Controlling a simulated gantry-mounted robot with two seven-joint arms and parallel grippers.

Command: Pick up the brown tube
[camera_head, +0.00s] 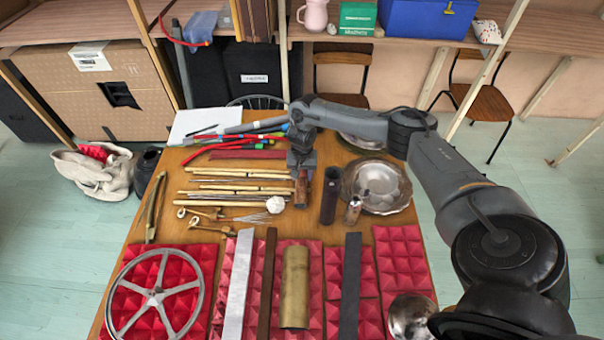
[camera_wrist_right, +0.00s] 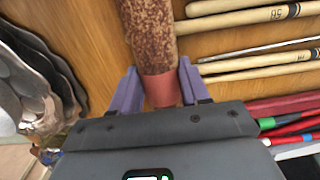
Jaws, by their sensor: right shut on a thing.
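The brown tube (camera_head: 302,190) has a mottled rusty surface and sits right of the wooden sticks. In the right wrist view the tube (camera_wrist_right: 150,35) runs up the picture and has a smooth reddish band at its near end. My right gripper (camera_head: 301,172) is over the tube's far end. Its purple fingers (camera_wrist_right: 160,88) are on both sides of the reddish band, shut on it. I cannot tell whether the tube touches the table. My left gripper is not in view.
Wooden sticks (camera_head: 240,188) and a whisk (camera_head: 252,217) lie left. A brass tube (camera_head: 295,290) and metal bars lie on red foam in front.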

